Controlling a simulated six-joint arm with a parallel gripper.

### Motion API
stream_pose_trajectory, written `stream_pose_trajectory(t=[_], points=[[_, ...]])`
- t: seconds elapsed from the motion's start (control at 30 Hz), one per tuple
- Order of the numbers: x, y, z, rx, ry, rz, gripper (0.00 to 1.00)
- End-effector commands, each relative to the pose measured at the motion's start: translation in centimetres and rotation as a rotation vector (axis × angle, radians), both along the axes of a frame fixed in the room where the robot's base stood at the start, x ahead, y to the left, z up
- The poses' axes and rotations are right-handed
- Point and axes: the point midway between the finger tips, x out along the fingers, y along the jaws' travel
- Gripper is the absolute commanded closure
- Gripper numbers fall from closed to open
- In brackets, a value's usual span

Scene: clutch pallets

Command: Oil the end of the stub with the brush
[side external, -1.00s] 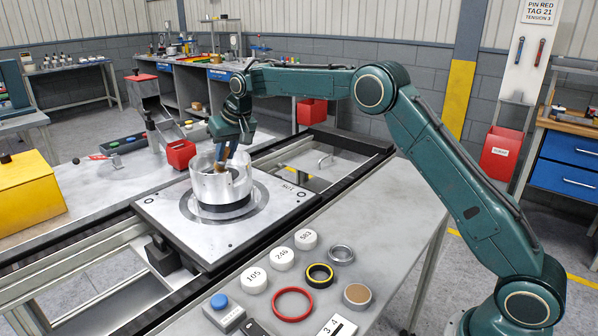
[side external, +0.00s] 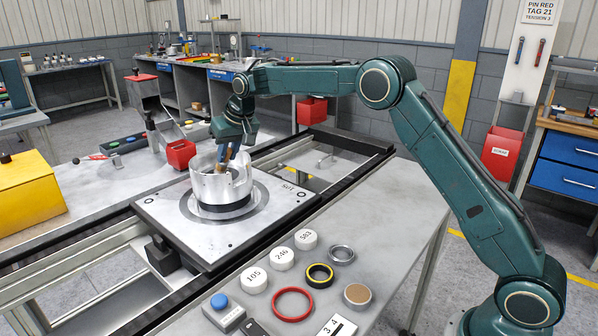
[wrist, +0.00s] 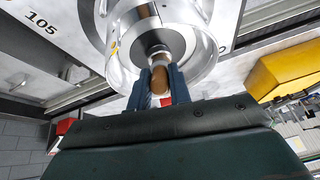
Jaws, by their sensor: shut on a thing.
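A silver metal drum (side external: 213,187) stands upright on the square pallet plate (side external: 160,218); it also fills the top of the wrist view (wrist: 205,72). My gripper (side external: 229,157) is over the drum's open top, pointing down. Its blue fingers (wrist: 161,98) are shut on the brown handle of the brush (wrist: 161,80), which also shows at the drum's mouth in the side view (side external: 223,168). The brush points into the drum. A round metal centre lies beyond it in the wrist view. I cannot clearly tell the stub from the brush's front end, or whether they touch.
On the near bench are white numbered pucks (side external: 254,280), a red ring (side external: 292,304), a yellow-black ring (side external: 320,275) and a blue button box (side external: 222,308). A red bin (side external: 180,154) stands behind the drum, and a yellow box (side external: 28,193) is at left.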

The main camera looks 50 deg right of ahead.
Motion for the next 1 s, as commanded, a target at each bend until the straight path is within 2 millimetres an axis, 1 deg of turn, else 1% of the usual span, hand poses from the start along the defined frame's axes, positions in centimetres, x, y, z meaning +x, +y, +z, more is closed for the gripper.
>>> stream_pose_trajectory(t=[0.47, 1.0], points=[[-0.91, -0.01, -0.10, 0.000, 0.002, 0.000, 1.00], [-0.06, 0.00, -0.22, 0.000, 0.002, 0.000, 1.00]])
